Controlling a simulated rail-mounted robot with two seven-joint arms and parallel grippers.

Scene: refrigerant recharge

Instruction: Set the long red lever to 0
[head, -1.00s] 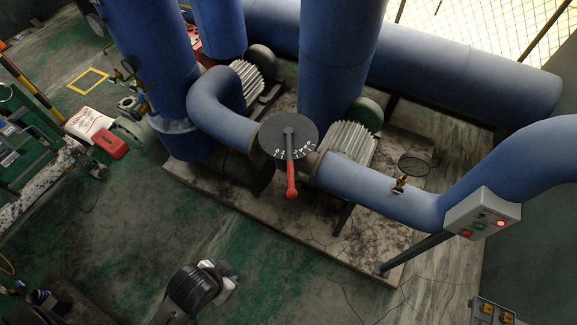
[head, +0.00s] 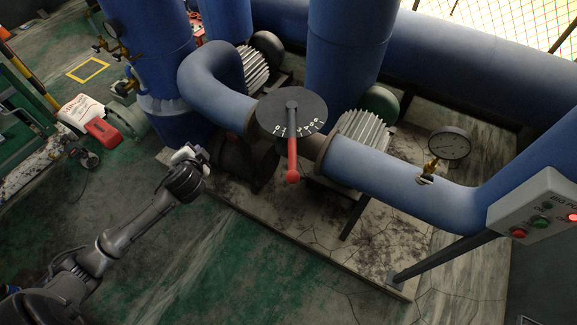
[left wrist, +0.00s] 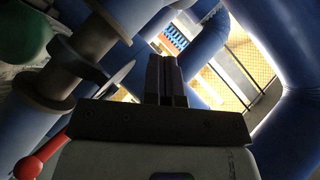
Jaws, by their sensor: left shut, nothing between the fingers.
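The long red lever (head: 292,160) hangs from the hub of a dark round dial (head: 306,98) on the blue pipe. Its red knob end points toward the front of the picture. White numerals run along the dial's front rim; the lever covers part of them, and the exact number under it is hard to read. My left gripper (head: 190,153) is left of the lever, apart from it, with its fingers shut and empty. In the left wrist view the shut fingers (left wrist: 164,75) are in the middle and the red lever (left wrist: 42,155) is at the lower left. My right gripper is not in view.
A pressure gauge (head: 449,143) stands on the pipe right of the dial. A grey control box (head: 540,212) with buttons is at the right edge. A finned motor (head: 362,135) sits behind the pipe. Open floor (head: 190,265) lies in front of the concrete base.

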